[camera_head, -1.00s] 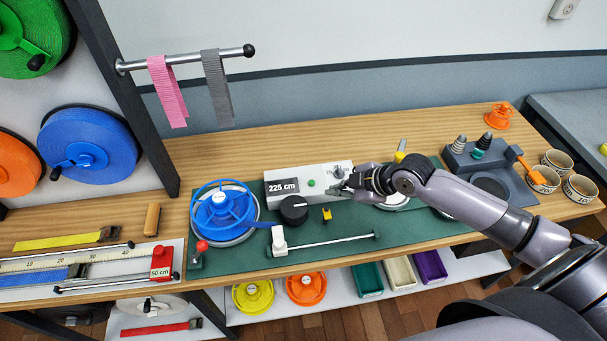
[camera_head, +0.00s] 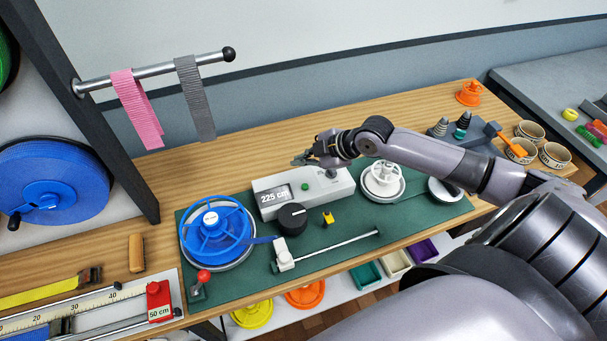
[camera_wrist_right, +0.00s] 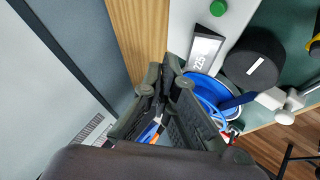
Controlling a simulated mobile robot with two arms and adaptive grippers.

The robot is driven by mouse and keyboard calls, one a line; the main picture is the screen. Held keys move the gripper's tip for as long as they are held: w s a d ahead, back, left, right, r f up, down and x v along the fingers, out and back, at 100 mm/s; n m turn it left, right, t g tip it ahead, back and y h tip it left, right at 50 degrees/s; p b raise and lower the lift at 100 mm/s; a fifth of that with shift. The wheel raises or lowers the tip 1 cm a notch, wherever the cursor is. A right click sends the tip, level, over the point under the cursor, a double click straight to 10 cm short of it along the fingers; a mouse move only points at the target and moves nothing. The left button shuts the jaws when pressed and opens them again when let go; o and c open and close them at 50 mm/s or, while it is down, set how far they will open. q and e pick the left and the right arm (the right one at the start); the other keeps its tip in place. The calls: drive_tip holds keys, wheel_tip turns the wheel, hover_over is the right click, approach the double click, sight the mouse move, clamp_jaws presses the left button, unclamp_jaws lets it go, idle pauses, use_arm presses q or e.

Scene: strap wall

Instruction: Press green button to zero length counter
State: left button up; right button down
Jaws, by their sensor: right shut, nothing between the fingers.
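The length counter (camera_head: 330,194) is a pale grey box on the green mat, and its display (camera_head: 274,196) reads 225 cm. The small green button (camera_head: 305,186) is on its top face, right of the display. In the right wrist view the green button (camera_wrist_right: 218,8) shows at the top edge, with the display (camera_wrist_right: 204,48) below it. My right gripper (camera_head: 297,160) is shut and empty, above the back edge of the counter, up and slightly left of the button and apart from it. Its fingers show in the right wrist view (camera_wrist_right: 165,80). My left gripper is not in view.
A black knob (camera_head: 291,219) stands in front of the counter. A blue reel (camera_head: 216,229) is to its left, a white reel (camera_head: 383,181) to its right. A rail with pink and grey straps (camera_head: 160,70) juts out behind. The wood behind the counter is clear.

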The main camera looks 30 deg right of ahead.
sight(304, 188)
wheel_tip(304, 188, down, 3)
drive_tip(key=shift+s+d+r+b, duration=0.1)
drive_tip(key=shift+b, duration=0.9)
wheel_tip(304, 188, down, 3)
drive_tip(key=shift+s+d+r+b, duration=0.1)
drive_tip(key=shift+r+b, duration=0.1)
drive_tip(key=shift+b, duration=1)
drive_tip(key=shift+f+b, duration=0.55)
drive_tip(key=shift+f, duration=0.6)
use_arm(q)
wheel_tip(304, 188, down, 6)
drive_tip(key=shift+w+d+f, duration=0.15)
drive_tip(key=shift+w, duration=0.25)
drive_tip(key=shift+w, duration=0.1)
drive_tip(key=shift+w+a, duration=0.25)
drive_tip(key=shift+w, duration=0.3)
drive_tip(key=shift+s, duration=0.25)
